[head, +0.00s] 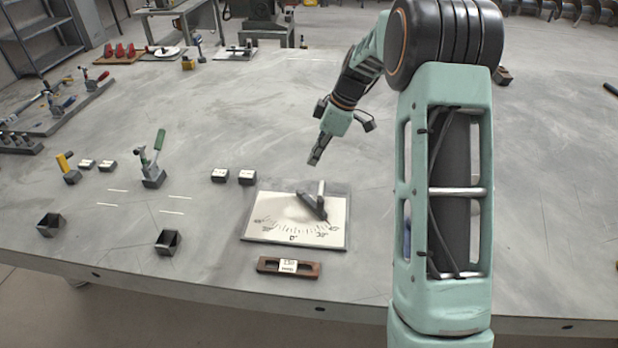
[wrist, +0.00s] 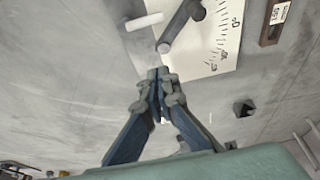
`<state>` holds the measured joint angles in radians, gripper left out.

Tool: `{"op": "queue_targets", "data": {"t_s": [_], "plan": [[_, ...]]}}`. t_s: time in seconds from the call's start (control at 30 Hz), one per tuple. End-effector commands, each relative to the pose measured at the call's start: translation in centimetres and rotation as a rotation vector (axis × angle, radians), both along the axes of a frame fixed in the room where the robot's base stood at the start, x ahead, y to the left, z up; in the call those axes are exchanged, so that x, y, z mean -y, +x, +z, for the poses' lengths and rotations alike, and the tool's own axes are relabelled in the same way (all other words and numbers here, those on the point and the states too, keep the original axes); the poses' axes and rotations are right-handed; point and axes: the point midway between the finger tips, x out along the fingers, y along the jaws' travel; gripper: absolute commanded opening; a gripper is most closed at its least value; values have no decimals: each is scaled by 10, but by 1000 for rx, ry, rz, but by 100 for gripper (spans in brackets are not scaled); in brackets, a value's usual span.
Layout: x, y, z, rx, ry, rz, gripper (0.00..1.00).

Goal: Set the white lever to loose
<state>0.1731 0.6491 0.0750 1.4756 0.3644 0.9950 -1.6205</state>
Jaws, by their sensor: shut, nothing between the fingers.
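A white lever (head: 320,188) stands up from a dial plate (head: 270,228) marked with a printed scale. It also shows in the wrist view (wrist: 145,21), at the top. A dark grey pointer arm (head: 311,205) lies beside it, slanting toward the lower right of the scale; the wrist view shows it too (wrist: 184,24). My gripper (head: 315,158) is above the table behind the plate, pointing down. Its fingers (wrist: 158,75) are shut and empty, apart from the lever. No loose marking can be read.
A wooden block with a white label (head: 289,267) lies in front of the plate. A green-handled clamp (head: 153,170) and a dark open box (head: 168,242) stand further left. Table between plate and my arm is clear.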

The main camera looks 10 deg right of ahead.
Motion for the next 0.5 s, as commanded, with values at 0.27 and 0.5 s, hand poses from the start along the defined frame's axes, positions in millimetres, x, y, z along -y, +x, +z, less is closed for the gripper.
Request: {"op": "queue_targets", "data": {"t_s": [0.27,0.5], "plan": [[0,0,-1,-1,0,-1,0],[-3,0,-10,-4,1,0,0]]}}
